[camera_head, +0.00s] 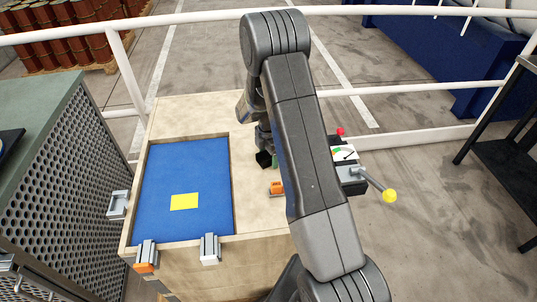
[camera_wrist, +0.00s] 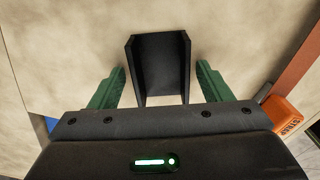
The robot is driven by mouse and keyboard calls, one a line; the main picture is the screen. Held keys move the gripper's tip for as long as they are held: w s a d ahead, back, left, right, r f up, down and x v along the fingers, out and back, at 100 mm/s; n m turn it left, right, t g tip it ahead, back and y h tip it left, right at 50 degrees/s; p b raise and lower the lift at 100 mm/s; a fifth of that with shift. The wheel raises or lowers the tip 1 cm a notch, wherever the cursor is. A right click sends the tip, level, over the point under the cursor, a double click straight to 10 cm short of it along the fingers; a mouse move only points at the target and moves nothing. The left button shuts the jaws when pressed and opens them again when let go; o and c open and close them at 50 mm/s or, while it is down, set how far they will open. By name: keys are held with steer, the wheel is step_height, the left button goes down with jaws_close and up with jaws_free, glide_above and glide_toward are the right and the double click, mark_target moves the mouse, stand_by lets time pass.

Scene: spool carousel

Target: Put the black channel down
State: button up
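The black channel (camera_wrist: 160,62) is a dark U-shaped piece with raised side walls. In the wrist view it lies between the two green fingers of my gripper (camera_wrist: 161,70), over the pale wooden tabletop. A narrow gap shows between each finger and the channel's walls, so my gripper looks open around it. In the head view a small part of the channel (camera_head: 263,159) shows beside my arm, near the tabletop. My arm hides most of the gripper there. I cannot tell whether the channel's underside touches the wood.
A blue recessed panel (camera_head: 165,160) with a yellow square (camera_head: 184,201) lies left on the wooden bench (camera_head: 190,108). Grey clamps (camera_head: 209,249) stand at its front edge. An orange labelled piece (camera_head: 277,188) sits close to my gripper. A gauge (camera_head: 344,154) and yellow-knobbed lever (camera_head: 389,196) are at right.

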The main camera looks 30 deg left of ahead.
step_height(320, 180, up, 12)
steer(key=shift+r+b, duration=0.15)
steer(key=shift+b, duration=0.3)
steer(key=shift+c, duration=0.4)
